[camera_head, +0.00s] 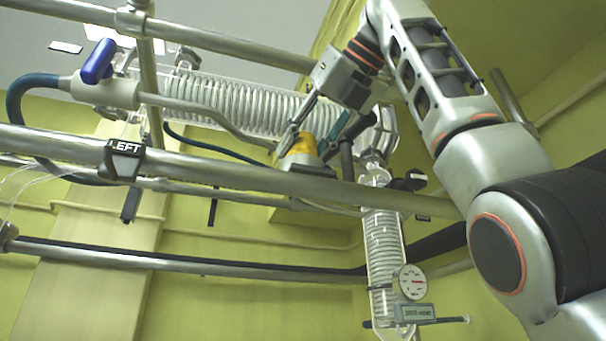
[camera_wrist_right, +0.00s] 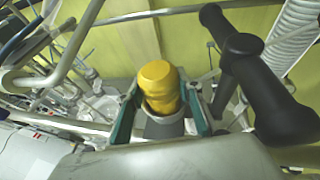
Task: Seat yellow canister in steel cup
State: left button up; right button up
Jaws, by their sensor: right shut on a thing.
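The yellow canister (camera_head: 301,147) is between the fingers of my right gripper (camera_head: 308,139), which is shut on it. In the right wrist view the canister (camera_wrist_right: 158,86) is rounded and stepped, with a teal-edged finger on each side. A grey steel cup (camera_head: 303,165) shows at the canister's lower end, just above the front pipe. In the right wrist view a grey rim and wall (camera_wrist_right: 164,127) meet the canister's lower part. I cannot tell how deep the canister sits in the cup. My left gripper is not in view.
A steel pipe (camera_head: 230,174) with a LEFT sign (camera_head: 124,160) crosses in front. A coiled glass condenser (camera_head: 225,103) lies behind, and another (camera_head: 384,250) hangs below right with a gauge (camera_head: 411,282). A black T-shaped handle (camera_wrist_right: 262,88) stands close beside the gripper.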

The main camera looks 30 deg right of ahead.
aim_at(310, 138)
jog(key=o, duration=1.2)
jog(key=shift+o, duration=0.5)
jog(key=shift+s, duration=0.1)
jog(key=shift+s+r, duration=0.25)
jog(key=shift+s, duration=0.2)
jog(key=shift+p+v, duration=0.3)
jog(key=shift+v, duration=0.85)
jog(key=shift+p+v, duration=0.3)
jog(key=shift+v, duration=1.2)
jog(key=shift+s+r, duration=0.1)
jog(key=shift+s, duration=0.1)
